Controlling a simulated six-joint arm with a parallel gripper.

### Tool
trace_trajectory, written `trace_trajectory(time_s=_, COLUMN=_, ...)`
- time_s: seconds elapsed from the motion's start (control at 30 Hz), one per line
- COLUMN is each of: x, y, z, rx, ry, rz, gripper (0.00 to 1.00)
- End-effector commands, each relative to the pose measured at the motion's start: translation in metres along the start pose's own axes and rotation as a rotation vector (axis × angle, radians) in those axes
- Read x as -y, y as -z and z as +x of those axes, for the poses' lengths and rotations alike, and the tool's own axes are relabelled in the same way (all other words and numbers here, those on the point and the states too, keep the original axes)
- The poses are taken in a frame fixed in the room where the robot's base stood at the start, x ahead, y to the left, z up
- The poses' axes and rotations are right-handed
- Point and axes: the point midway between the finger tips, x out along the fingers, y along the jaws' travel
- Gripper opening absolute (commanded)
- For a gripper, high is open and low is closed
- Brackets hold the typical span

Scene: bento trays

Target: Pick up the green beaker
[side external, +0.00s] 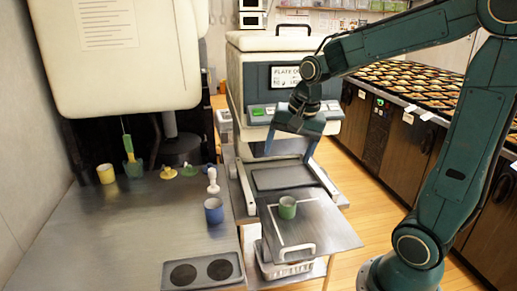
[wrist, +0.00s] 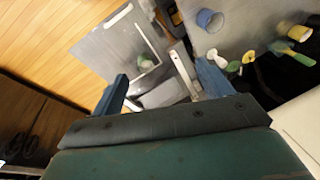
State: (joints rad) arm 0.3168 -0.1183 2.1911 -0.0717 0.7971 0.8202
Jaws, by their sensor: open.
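The green beaker (side external: 287,207) stands upright on the grey metal shelf at the front of the machine in the side view. It also shows in the wrist view (wrist: 146,62), small and a little blurred, beyond my fingertips. My gripper (side external: 289,156) is open and empty. It hangs above the dark tray behind the beaker, clearly apart from it. In the wrist view my gripper's two blue fingers (wrist: 161,82) are spread wide, with the beaker seen beyond the gap between them.
A blue cup (side external: 213,210) stands on the counter to the left, with a white pestle-like item (side external: 212,180) behind it.

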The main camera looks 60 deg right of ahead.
Motion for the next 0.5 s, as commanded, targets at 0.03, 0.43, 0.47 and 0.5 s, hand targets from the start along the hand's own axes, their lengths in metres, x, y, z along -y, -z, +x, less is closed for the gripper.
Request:
trace_trajectory(time_s=0.03, x=0.0, y=0.011, z=0.01, rx=0.011, ry=-0.015, rz=0.068, gripper=0.79)
trace_trajectory(time_s=0.43, x=-0.013, y=0.083, z=0.086, rx=0.061, ry=-0.1, rz=0.604, gripper=0.79)
trace_trajectory(time_s=0.47, x=-0.015, y=0.089, z=0.092, rx=0.063, ry=-0.106, rz=0.644, gripper=0.79)
trace_trajectory(time_s=0.5, x=-0.018, y=0.095, z=0.101, rx=0.068, ry=-0.116, rz=0.699, gripper=0.79)
